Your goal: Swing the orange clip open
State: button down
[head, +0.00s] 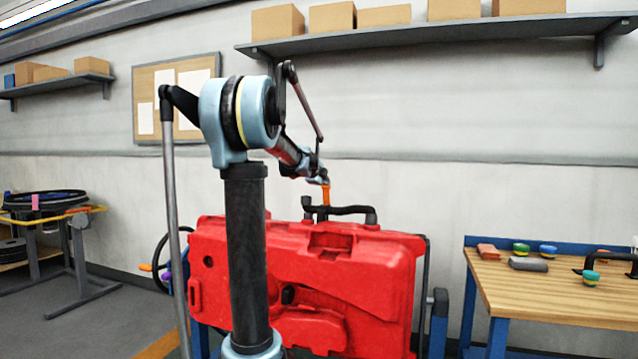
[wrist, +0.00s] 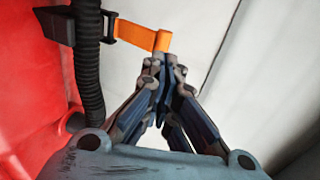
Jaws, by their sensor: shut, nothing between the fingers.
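The orange clip (wrist: 140,35) shows in the wrist view as a flat strap running right from a black buckle. Its free end bends down just beyond my fingertips. In the head view the orange clip (head: 326,193) stands above the red tank (head: 390,265), by a black hose (head: 350,210). My gripper (wrist: 162,62) is shut and empty, its tips close below the clip's bent end. I cannot tell whether they touch it. In the head view my gripper (head: 320,180) is small, and my arm hides part of the tank.
A black ribbed hose (wrist: 88,70) runs left of my gripper, beside the red tank body. A wooden workbench (head: 560,290) with small parts stands at the right. A shelf with boxes (head: 430,38) hangs on the wall above. The wall right of the clip is clear.

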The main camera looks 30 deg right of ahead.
aim_at(326, 196)
jog(key=shift+x, duration=2.45)
jog(key=shift+a, duration=0.1)
